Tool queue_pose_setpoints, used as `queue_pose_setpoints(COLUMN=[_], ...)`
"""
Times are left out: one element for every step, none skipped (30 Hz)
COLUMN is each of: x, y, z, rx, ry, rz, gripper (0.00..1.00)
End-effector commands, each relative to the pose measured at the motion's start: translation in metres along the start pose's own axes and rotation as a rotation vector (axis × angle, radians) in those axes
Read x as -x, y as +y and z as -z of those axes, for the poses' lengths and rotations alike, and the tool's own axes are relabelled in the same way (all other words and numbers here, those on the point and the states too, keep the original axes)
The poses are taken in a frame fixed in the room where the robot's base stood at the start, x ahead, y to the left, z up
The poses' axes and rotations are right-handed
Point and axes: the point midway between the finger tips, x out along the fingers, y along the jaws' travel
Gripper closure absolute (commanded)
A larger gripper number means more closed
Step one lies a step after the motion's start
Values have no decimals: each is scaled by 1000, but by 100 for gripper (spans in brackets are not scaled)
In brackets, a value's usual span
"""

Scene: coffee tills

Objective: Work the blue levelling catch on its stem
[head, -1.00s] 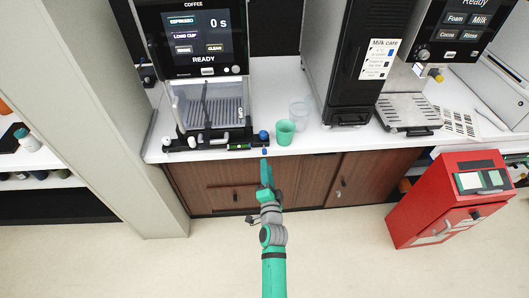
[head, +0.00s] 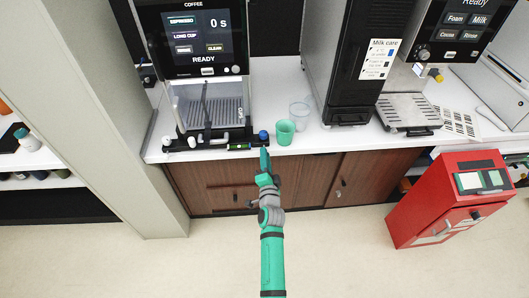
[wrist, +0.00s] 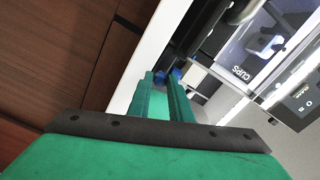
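A blue round knob (head: 263,135) stands at the right end of the dark base under the left coffee machine, near the counter's front edge. My gripper (head: 264,151) is just in front of it at the counter edge, its tips covering a smaller blue part there. In the wrist view my gripper (wrist: 161,76) has its two green fingers a little apart. The small blue part (wrist: 160,79) shows at the fingertips, partly hidden by them. I cannot tell whether they touch it. The stem is not clear in either view.
A green cup (head: 285,132) stands close to the right of the knob, with a clear cup (head: 300,114) behind it. A small spirit level (head: 239,146) lies left of the knob.

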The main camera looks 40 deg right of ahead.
Motion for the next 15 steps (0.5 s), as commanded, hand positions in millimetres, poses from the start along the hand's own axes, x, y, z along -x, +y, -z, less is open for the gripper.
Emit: queue_pose_setpoints(x=[0, 0, 0, 0, 0, 0, 0, 0, 0, -1, -1, -2, -2, -2, -3], y=[0, 0, 0, 0, 0, 0, 0, 0, 0, 0, 0, 0, 0, 0, 0], z=[0, 0, 0, 0, 0, 0, 0, 0, 0, 0, 0, 0, 0, 0, 0], rx=[0, 0, 0, 0, 0, 0, 0, 0, 0, 0, 0, 0, 0, 0, 0], ry=[0, 0, 0, 0, 0, 0, 0, 0, 0, 0, 0, -1, -1, -1, -1], rz=[0, 0, 0, 0, 0, 0, 0, 0, 0, 0, 0, 0, 0, 0, 0], gripper=[95, 100, 100, 100, 100, 100, 100, 100, 100, 100, 100, 100, 100, 100, 100])
